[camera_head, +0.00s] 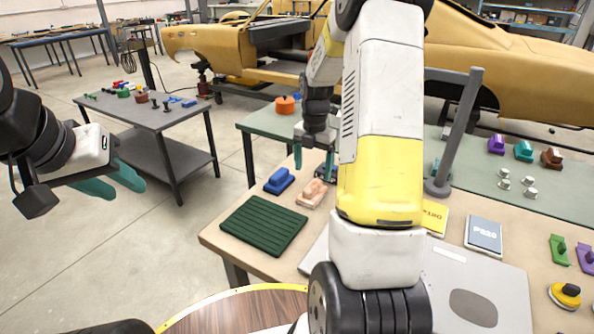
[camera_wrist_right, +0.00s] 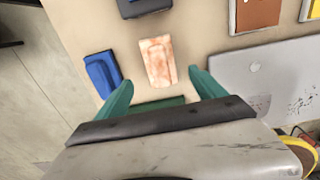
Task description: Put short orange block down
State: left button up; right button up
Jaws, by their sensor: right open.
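A pale orange, mottled block (camera_head: 313,193) lies on the tan table, right of a blue block. In the right wrist view the pale orange block (camera_wrist_right: 157,62) lies on the table just beyond the fingertips, near the middle of the gap, with no finger touching it. My right gripper (camera_head: 325,170) is over the table behind the block, partly hidden by my own arm. Its teal fingers are spread and empty in the right wrist view (camera_wrist_right: 161,80). My left gripper (camera_head: 128,194) is off to the left over the floor, its teal fingers apart and empty.
The blue block (camera_head: 279,181) and a dark green ribbed mat (camera_head: 264,226) are close by. A green-topped table (camera_head: 262,121) holds an orange object (camera_head: 286,105).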

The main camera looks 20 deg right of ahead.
notch_tip(320, 180, up, 3)
notch_tip(320, 180, up, 8)
jog(key=m+t, duration=0.2)
jog(key=m, duration=0.4)
send_over(312, 185)
jog(key=s+a, duration=0.4)
jog(key=s+a+r+m+t, duration=0.1)
jog(key=s+a+r+m, duration=0.3)
jog(key=s+r+m, duration=0.25)
jog(key=s+a+r+m+t+y, duration=0.1)
jog(key=s+a+m, duration=0.1)
jog(key=s+m, duration=0.4)
jog(key=s+a+r+m+t+y, duration=0.1)
jog(key=s+a+m+t, duration=0.1)
jog(key=s+m, duration=0.5)
jog(key=shift+s+a+r, duration=0.2)
jog(key=shift+a+r, duration=0.15)
jog(key=shift+a, duration=0.15)
